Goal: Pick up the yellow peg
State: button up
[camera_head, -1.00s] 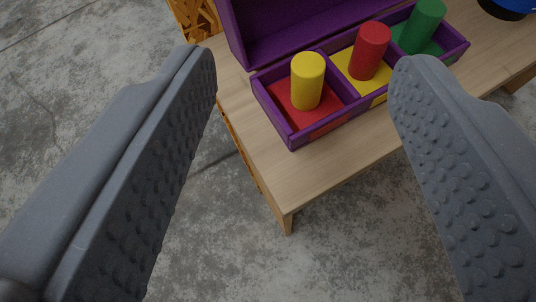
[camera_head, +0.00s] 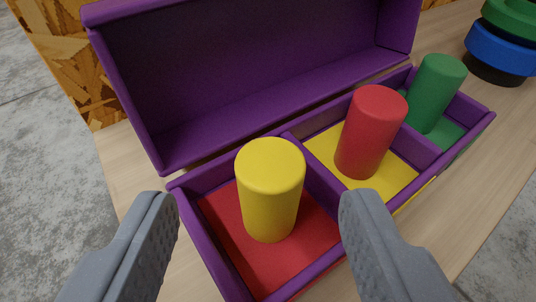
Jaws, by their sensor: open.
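The yellow peg (camera_head: 270,190) is a smooth cylinder standing upright in the red-floored left compartment of a purple tray box (camera_head: 207,240). My gripper (camera_head: 254,205) is open and empty. Its two grey fingers are spread in the foreground, the left one to the left of the peg and the right one to its right. Both fingertips appear apart from the peg, nearer the camera. The peg's top and most of its side are in plain view.
A red peg (camera_head: 370,132) stands in the yellow-floored middle compartment, close right of the yellow peg. A green peg (camera_head: 434,93) stands in the green-floored right compartment. The raised purple lid (camera_head: 250,65) is behind. Blue and green rings (camera_head: 500,45) are at far right on the wooden bench (camera_head: 490,240).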

aim_at(272, 197)
jog(key=x, duration=0.2)
jog(key=b+x, duration=0.1)
jog(key=x, duration=0.1)
jog(key=shift+d+f, duration=0.1)
jog(key=shift+d, duration=0.15)
jog(key=shift+w+f, duration=0.1)
jog(key=shift+w, duration=0.5)
jog(key=c, duration=1.1)
